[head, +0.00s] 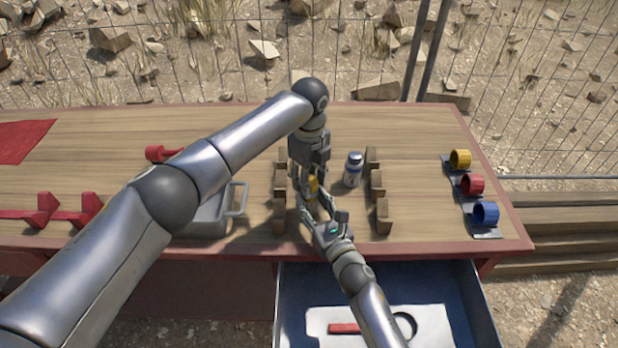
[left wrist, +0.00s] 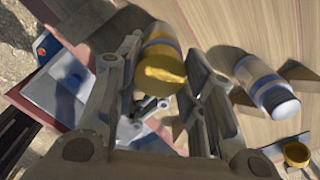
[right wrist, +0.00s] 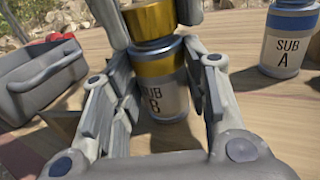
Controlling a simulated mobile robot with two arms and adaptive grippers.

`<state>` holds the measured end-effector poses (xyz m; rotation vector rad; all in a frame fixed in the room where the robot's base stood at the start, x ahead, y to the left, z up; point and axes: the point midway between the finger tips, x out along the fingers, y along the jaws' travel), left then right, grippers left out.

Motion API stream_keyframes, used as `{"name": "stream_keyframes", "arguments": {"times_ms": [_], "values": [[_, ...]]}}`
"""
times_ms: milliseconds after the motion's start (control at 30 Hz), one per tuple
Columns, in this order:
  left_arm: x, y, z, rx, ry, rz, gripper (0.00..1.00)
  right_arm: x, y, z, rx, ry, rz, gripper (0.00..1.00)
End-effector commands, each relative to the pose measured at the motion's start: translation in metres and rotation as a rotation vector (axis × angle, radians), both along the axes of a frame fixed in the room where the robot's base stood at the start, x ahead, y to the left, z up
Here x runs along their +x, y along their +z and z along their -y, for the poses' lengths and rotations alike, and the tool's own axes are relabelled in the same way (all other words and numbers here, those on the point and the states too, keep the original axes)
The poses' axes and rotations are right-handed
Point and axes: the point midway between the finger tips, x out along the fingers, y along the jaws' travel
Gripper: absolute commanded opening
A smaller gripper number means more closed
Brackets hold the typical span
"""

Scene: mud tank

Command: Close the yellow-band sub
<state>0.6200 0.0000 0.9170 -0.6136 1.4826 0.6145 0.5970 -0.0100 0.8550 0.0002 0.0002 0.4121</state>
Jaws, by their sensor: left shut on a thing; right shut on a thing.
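The yellow-band sub (head: 312,187), labelled SUB B, stands upright on the table between the wooden blocks, mostly hidden by my grippers in the head view. The right wrist view shows its yellow band and white label (right wrist: 160,95). A yellow cap (right wrist: 152,18) is at its top; I cannot tell whether it is fully seated. My right gripper (right wrist: 162,88) is shut around the sub's body from the front. My left gripper (head: 309,172) comes from above and is shut at the cap, which shows between its fingers in the left wrist view (left wrist: 160,70).
A blue-band sub (head: 353,168), SUB A, stands just right of the grippers. Wooden blocks (head: 383,215) flank the spot. A grey basket (head: 205,220) is left. An open drawer (head: 300,300) lies below the front edge.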

Motion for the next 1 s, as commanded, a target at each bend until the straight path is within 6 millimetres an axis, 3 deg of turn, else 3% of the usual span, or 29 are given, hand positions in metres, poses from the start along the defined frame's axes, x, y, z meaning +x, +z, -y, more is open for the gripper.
{"name": "stream_keyframes", "arguments": {"times_ms": [167,267,1000], "values": [[0.0004,0.0004,-0.0001,0.000,-0.025,0.001,0.08,0.0000,0.0000,-0.0001,0.000,0.000,0.000,0.00],[0.0008,0.0009,-0.0003,0.001,-0.124,0.003,0.08,0.0000,0.0000,-0.0001,0.000,0.000,0.000,0.00],[0.0010,0.0000,-0.0006,0.002,-1.485,0.001,0.08,-0.0001,0.0001,-0.0002,0.000,0.001,0.000,0.00]]}}
